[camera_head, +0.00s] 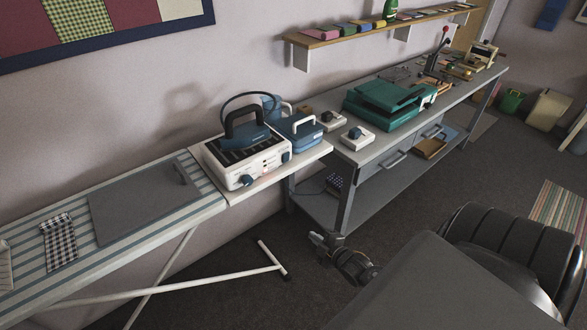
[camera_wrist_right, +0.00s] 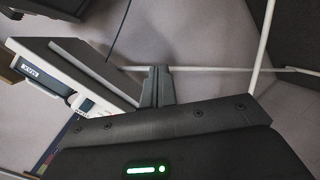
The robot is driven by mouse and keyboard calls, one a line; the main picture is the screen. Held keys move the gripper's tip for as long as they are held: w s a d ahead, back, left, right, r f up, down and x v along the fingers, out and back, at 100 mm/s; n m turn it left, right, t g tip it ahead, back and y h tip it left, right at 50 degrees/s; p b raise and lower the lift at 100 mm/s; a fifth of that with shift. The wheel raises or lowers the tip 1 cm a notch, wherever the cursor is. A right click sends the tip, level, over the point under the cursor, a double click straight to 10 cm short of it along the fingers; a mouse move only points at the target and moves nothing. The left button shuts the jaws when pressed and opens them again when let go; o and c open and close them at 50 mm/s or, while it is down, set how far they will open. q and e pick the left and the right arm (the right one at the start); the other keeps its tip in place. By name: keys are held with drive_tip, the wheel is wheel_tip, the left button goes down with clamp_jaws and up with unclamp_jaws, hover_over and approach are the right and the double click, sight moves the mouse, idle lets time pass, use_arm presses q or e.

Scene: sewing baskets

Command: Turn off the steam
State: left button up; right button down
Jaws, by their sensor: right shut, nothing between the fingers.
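The white steam station (camera_head: 229,174) stands on the end of the ironing board, with a blue iron (camera_head: 247,135) resting on top. Its front has a blue knob (camera_head: 246,181) low at the left and another blue knob (camera_head: 286,157) at the right. My right gripper (camera_head: 318,241) is low in front of the board, apart from the station. In the right wrist view its fingers (camera_wrist_right: 157,86) are together with nothing between them. My left gripper is not seen.
A striped ironing board (camera_head: 150,240) with white legs (camera_head: 215,284) is at left. A grey workbench (camera_head: 375,150) holds a teal machine (camera_head: 385,103) and small white boxes. A wall shelf (camera_head: 370,32) hangs above. Open floor lies between the board and my base.

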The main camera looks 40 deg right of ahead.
sight(287, 156)
use_arm(q)
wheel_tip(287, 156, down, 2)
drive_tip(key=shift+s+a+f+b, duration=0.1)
drive_tip(key=shift+b, duration=0.5)
use_arm(e)
drive_tip(key=w+d+r+n+t, duration=0.1)
drive_tip(key=r+n+t, duration=0.1)
drive_tip(key=r, duration=0.7)
drive_tip(key=w+d+r+n+t, duration=0.1)
drive_tip(key=d+r+n+t, duration=0.1)
drive_tip(key=r, duration=0.8)
drive_tip(key=n+t, duration=0.1)
drive_tip(key=n, duration=0.1)
drive_tip(key=shift+w+d+r+n, duration=0.2)
drive_tip(key=shift+d+r+n, duration=0.1)
